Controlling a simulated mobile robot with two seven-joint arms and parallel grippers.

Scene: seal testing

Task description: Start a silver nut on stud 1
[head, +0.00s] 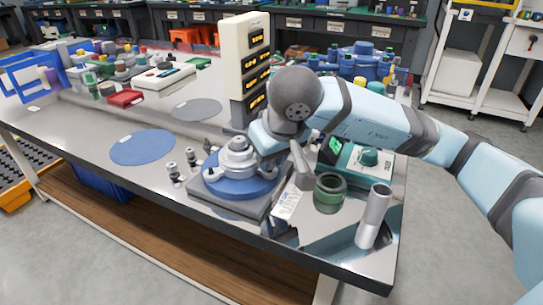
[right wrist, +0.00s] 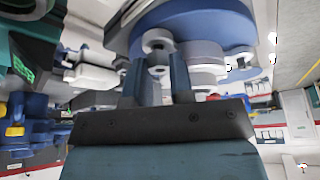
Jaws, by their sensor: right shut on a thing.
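A round blue fixture (head: 212,184) with a stepped silver top (head: 236,158) sits on a grey square plate on the bench. My right arm reaches in from the right, with the hand beside the fixture's right side; its fingertips are hidden in the head view. In the right wrist view, my right gripper (right wrist: 156,82) is shut on a silver nut (right wrist: 157,70) between its two fingers. A silver cylindrical part with a hole (right wrist: 157,40) shows just beyond the nut, against the blue fixture; I cannot tell if they touch. Stud numbers cannot be read. My left gripper is not in view.
A green-ringed dark cup (head: 329,193), a silver cylinder (head: 373,216) and a teal box (head: 352,163) with a green display stand right of the fixture. Small silver fittings (head: 174,172) stand at its left. A tall cream panel (head: 246,60) rises behind. The blue mat (head: 142,147) is clear.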

